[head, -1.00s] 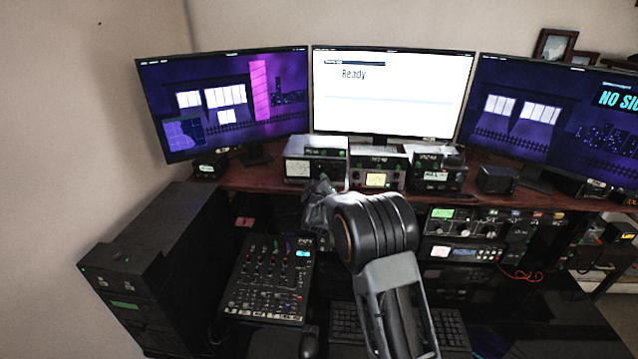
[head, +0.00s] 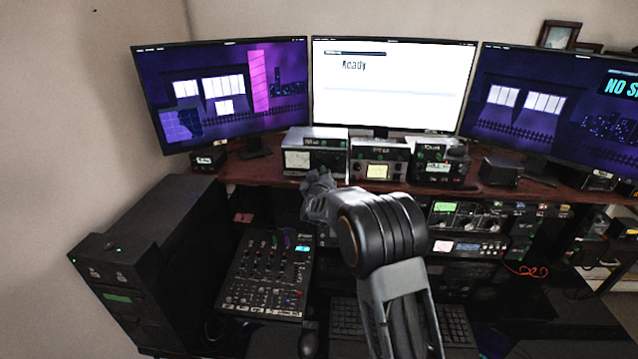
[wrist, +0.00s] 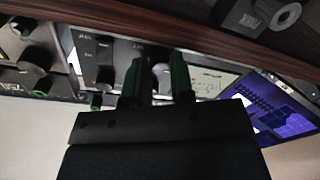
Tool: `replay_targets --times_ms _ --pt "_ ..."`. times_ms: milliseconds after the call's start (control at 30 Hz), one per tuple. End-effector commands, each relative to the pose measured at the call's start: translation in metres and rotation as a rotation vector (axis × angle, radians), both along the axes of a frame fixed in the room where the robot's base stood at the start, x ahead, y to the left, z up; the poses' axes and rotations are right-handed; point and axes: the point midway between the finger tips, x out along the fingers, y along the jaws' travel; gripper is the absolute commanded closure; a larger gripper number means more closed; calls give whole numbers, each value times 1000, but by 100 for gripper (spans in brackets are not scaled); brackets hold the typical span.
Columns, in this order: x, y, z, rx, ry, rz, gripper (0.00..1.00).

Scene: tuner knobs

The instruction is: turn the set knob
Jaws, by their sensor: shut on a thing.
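My gripper (wrist: 156,80) reaches the front of the left tuner box (head: 315,158) on the desk shelf. In the head view my gripper (head: 319,180) covers the lower right of that box's front. In the wrist view the box's front (wrist: 97,50) is turned over, with its pale meter beside the right finger.
A middle box (head: 377,171) with a lit yellow display and a right box (head: 437,170) stand close beside it. The middle screen (head: 392,85) reads "Ready". A mixer (head: 268,275) and a keyboard (head: 345,322) lie below. The shelf edge (wrist: 190,30) runs close to my gripper.

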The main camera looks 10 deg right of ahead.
Motion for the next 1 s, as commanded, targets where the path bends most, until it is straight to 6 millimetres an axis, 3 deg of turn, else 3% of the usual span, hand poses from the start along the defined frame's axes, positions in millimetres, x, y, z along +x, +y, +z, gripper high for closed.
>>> replay_targets --times_ms 33,500,1000 --pt "0 1 -7 35 -15 1 100" --pt "0 1 -4 355 -117 1 100" --pt "0 1 -1 478 -154 1 100"
